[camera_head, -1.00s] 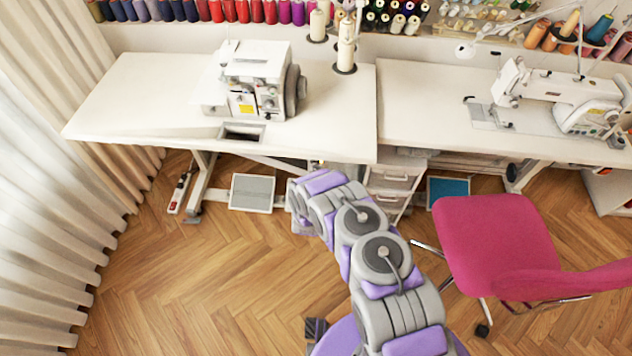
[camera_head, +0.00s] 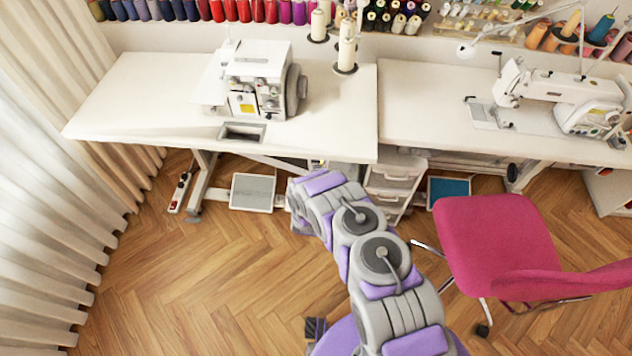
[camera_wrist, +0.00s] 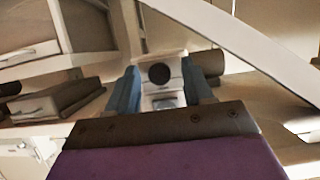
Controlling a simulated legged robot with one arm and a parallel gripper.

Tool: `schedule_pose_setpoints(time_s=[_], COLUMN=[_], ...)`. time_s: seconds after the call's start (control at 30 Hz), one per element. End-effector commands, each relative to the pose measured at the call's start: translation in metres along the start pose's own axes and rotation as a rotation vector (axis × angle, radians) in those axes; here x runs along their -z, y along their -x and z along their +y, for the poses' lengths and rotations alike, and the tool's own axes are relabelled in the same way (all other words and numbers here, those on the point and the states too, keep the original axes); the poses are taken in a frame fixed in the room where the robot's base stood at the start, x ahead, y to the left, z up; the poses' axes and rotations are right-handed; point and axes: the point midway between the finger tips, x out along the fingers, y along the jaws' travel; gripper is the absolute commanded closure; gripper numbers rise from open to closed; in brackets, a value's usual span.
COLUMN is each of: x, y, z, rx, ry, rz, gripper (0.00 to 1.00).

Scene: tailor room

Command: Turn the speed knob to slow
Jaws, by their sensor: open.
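In the wrist view, a small white box (camera_wrist: 173,59) with a dark round disc (camera_wrist: 159,73) on its face sits straight ahead. The disc may be the speed knob; no marks or setting can be read. My gripper (camera_wrist: 160,80) shows two blue fingers, apart and empty, one on each side of the disc in the picture. I cannot tell whether they touch the box. In the head view my arm reaches to the front edge of the left table (camera_head: 130,95), and the gripper is hidden there. A white overlock machine (camera_head: 256,75) stands on that table.
A pink chair (camera_head: 495,240) stands right of my arm. A white drawer unit (camera_head: 396,178) and a grey foot pedal (camera_head: 252,192) are under the tables. A sewing machine (camera_head: 565,92) is on the right table (camera_head: 425,100). The wooden floor (camera_head: 190,270) is clear at left.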

Motion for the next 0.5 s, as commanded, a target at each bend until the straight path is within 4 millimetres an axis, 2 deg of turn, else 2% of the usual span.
schedule_pose_setpoints(time_s=[0.13, 0.27, 0.5], x=[0.000, 0.001, 0.000], y=[0.002, 0.013, 0.058], z=[0.000, -0.001, -0.001], rx=[0.000, 0.000, 0.002], ry=[0.000, -0.001, 0.006], rz=[-0.001, -0.002, -0.006], gripper=[0.49, 0.49, 0.49])
